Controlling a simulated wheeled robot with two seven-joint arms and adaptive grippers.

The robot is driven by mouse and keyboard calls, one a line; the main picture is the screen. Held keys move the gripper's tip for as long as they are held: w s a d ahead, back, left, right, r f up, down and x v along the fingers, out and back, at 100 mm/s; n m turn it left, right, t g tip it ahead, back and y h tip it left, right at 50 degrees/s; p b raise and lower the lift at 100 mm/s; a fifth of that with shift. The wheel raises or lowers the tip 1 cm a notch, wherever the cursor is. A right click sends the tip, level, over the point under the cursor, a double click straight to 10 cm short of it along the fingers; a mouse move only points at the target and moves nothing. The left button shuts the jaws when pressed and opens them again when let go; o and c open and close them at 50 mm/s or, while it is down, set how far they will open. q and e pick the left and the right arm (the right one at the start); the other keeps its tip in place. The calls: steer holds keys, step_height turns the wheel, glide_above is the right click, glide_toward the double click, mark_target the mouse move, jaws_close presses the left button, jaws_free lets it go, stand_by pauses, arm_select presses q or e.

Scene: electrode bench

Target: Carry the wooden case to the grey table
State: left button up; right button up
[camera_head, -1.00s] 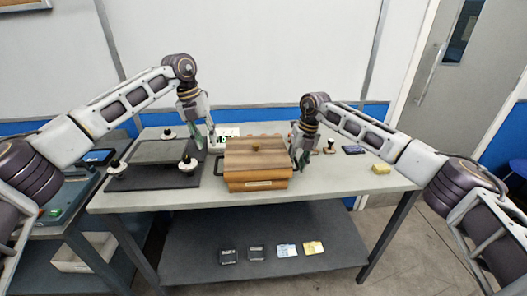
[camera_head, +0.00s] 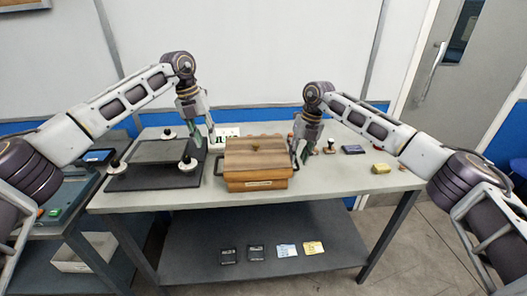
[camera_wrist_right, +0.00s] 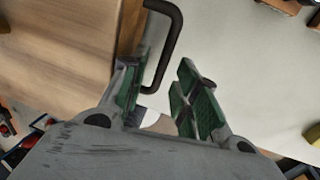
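The wooden case (camera_head: 256,160) is a brown box with a plank lid and a dark handle on each side. It stands on the light-topped table (camera_head: 345,181). My left gripper (camera_head: 213,140) hangs above the case's left handle (camera_head: 218,166), with its fingers apart. My right gripper (camera_head: 302,157) is beside the case's right end. In the right wrist view, my right gripper (camera_wrist_right: 158,105) has its green-padded fingers apart, with the black handle (camera_wrist_right: 170,45) just ahead of and partly between them.
A dark plate (camera_head: 158,151) with several black-and-white knobs lies left of the case. A yellow block (camera_head: 381,168) and a dark blue item (camera_head: 353,149) lie to the right. A second table (camera_head: 55,205) with green items stands at the left. The lower shelf holds small packets (camera_head: 287,250).

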step_height(320, 180, up, 8)
steer(key=d, duration=0.1)
steer(key=shift+d+r, duration=0.25)
steer(key=shift+d, duration=0.05)
stand_by(0.4)
step_height(320, 180, up, 21)
steer(key=p, duration=2.1)
steer(key=shift+r+p, duration=0.55)
steer(key=shift+r, duration=0.05)
